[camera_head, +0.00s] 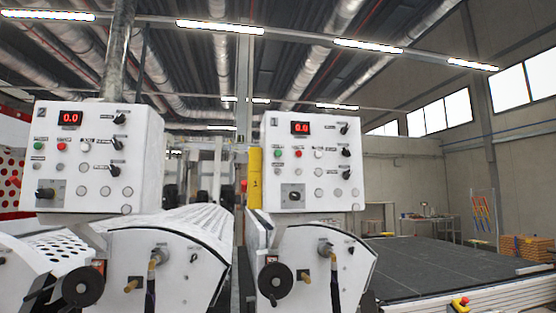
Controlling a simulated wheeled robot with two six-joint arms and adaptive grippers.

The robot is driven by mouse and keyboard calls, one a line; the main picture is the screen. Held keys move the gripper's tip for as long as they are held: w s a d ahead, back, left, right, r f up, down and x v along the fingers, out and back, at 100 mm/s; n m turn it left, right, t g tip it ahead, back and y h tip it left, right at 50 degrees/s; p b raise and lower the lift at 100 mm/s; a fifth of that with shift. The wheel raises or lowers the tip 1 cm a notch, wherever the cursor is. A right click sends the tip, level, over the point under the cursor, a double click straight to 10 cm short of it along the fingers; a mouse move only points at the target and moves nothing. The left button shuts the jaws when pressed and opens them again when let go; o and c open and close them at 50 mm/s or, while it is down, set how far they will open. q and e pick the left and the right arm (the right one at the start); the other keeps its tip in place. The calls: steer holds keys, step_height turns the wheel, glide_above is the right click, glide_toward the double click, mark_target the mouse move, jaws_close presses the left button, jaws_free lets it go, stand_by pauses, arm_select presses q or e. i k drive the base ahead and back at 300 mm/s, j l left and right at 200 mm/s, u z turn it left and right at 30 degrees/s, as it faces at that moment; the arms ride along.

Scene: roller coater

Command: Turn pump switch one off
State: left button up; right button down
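Two white control panels stand side by side. The right panel (312,165) is marked 1 and the left panel (95,155) is marked 2. Panel 1 has a red display reading 0.0 (301,128), black rotary knobs down its right side, including an upper knob (345,129), a middle knob (346,152) and a lower knob (345,176), and a larger switch on a silver plate (293,197) at lower middle. The labels are too small to read, so I cannot tell which is the pump switch or its setting. Neither of my grippers shows.
Below panel 1 are a black handwheel (275,284) and a hose fitting (326,250). A yellow post (254,178) and a red button (244,185) stand at its left. A dark flat conveyor bed (450,266) extends right. The space before panel 1 looks clear.

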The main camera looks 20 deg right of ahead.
mark_target(346, 175)
steer(key=z, duration=1.25)
